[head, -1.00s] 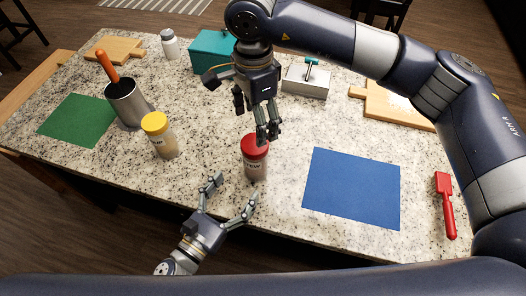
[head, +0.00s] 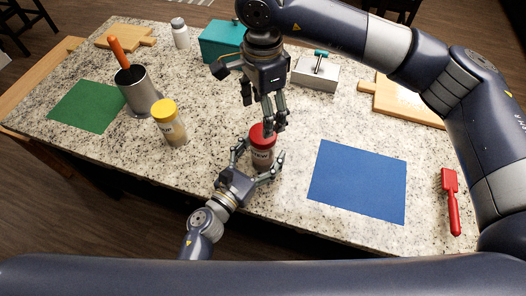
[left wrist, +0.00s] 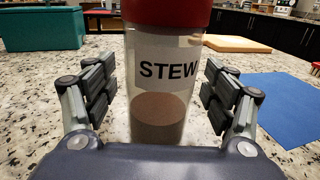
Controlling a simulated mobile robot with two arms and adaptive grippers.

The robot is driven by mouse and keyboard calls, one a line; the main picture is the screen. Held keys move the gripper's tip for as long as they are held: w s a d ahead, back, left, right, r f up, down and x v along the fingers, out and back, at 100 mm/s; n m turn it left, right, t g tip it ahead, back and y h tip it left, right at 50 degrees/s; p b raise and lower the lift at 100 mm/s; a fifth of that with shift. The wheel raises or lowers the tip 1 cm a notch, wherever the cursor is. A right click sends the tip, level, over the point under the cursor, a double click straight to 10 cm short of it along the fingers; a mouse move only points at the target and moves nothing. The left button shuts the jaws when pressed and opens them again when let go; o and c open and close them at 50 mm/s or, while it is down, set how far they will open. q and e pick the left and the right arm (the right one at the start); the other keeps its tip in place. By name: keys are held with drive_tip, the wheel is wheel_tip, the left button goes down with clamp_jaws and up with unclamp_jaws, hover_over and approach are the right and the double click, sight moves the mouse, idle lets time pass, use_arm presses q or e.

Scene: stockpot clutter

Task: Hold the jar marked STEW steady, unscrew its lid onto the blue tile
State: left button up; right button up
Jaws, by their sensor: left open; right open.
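The STEW jar (head: 261,155) stands upright on the counter with its red lid (head: 262,135) on. It also shows close up in the left wrist view (left wrist: 160,85), label facing the camera, brown contents below. My left gripper (head: 259,165) is open, with its fingers on either side of the jar body and gaps visible between them and the glass. My right gripper (head: 273,127) points down from above at the red lid, its fingertips close to it; contact cannot be told. The blue tile (head: 358,182) lies flat and bare to the right of the jar.
A yellow-lidded jar (head: 169,124) stands left of the STEW jar. Behind it is a metal canister (head: 138,92) with an orange-handled tool. A green tile (head: 87,106) lies at left, a red brush-like tool (head: 452,200) at right. A teal box (head: 221,42) stands behind.

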sight(263, 151)
use_arm(q)
clamp_jaws()
use_arm(e)
drive_tip(key=m, duration=0.3)
drive_tip(key=shift+m, duration=0.4)
drive_tip(key=m, duration=0.4)
drive_tip(key=shift+m, duration=0.4)
drive_tip(key=m, duration=1.7)
drive_tip(key=shift+m, duration=0.4)
drive_tip(key=m, duration=0.9)
drive_tip(key=shift+f+m, duration=0.25)
drive_tip(key=shift+m, duration=0.05)
wheel_tip(263, 151, down, 8)
drive_tip(key=shift+r, duration=0.25)
drive_tip(key=shift+c, duration=0.6)
